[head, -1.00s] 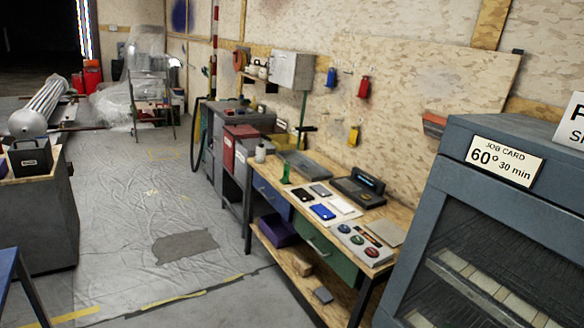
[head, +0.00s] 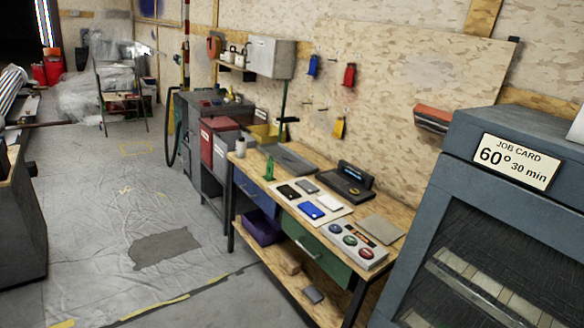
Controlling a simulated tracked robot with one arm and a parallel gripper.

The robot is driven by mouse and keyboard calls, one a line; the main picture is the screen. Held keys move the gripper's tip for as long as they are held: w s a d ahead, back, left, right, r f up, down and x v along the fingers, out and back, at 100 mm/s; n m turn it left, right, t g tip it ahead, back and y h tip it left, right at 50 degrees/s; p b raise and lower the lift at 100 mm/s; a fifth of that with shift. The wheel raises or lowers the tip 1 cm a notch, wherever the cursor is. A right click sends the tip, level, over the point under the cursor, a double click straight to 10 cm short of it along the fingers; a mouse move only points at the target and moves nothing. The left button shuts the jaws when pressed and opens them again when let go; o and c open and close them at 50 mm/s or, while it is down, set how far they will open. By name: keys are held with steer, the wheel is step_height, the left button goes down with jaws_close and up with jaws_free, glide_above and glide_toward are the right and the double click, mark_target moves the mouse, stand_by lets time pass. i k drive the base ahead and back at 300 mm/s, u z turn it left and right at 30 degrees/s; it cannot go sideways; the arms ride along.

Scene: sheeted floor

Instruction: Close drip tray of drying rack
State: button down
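A blue-grey cabinet (head: 450,215), which looks like the drying rack, stands at the right edge of the head view. A job card (head: 514,162) on its upper front reads "60° 30 min". Its dark front panel shows pale slats (head: 500,285) behind or in it. The cabinet's lower part is cut off by the frame, and I see no drip tray. My gripper is not in view.
A wooden workbench (head: 385,233) with a green drawer (head: 315,246), a button panel (head: 352,245) and several small items stands left of the cabinet. Grey cabinets stand behind it. The sheeted floor (head: 95,235) at left is mostly clear, with a dark patch (head: 165,247).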

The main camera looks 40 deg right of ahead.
mark_target(297, 165)
steer(key=z, duration=0.3)
steer(key=i, duration=1.3)
steer(key=z, duration=0.8)
steer(key=i, duration=1.6)
steer(key=z, duration=0.45)
steer(key=i, duration=0.55)
steer(key=z, duration=0.1)
